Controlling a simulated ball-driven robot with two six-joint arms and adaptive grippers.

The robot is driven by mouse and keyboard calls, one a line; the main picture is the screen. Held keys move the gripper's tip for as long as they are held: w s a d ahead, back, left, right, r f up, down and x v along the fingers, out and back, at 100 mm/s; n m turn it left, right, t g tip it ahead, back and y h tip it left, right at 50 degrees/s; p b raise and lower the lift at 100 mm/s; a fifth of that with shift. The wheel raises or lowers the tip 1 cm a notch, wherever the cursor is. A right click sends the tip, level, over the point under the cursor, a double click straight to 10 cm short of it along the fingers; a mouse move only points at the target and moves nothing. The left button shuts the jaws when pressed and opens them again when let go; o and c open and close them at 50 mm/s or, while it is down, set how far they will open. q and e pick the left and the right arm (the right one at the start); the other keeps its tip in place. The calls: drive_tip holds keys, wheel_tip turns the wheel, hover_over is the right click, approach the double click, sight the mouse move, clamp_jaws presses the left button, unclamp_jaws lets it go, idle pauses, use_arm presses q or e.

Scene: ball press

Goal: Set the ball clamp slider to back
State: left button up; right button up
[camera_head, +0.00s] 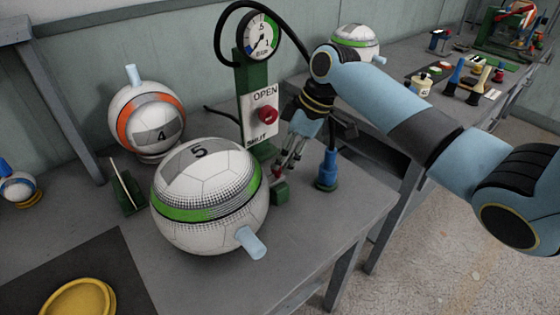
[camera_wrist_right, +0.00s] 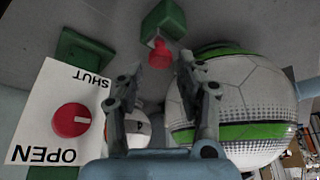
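The ball clamp shows as a small green block (camera_head: 279,192) with a red knob (camera_head: 278,172) at the right side of the large ball marked 5 (camera_head: 200,220). I take the red knob to be its slider. In the right wrist view the green block (camera_wrist_right: 163,22) and red knob (camera_wrist_right: 160,54) lie just beyond the fingertips. My right gripper (camera_head: 288,164) points down close above the knob. In the right wrist view the gripper (camera_wrist_right: 160,72) has its fingers apart and nothing held between them. I cannot tell whether a finger touches the knob. My left gripper is out of view.
A green post with a gauge (camera_head: 262,34) and an OPEN/SHUT panel (camera_head: 249,124) stands behind my right gripper. A blue upright tool (camera_head: 328,168) stands to the right. Ball 4 (camera_head: 135,105) and a yellow dish (camera_head: 78,298) are at left. Bare bench lies in front of the block.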

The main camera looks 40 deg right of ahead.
sight(271, 177)
drive_tip(key=shift+x, duration=1.35)
clamp_jaws()
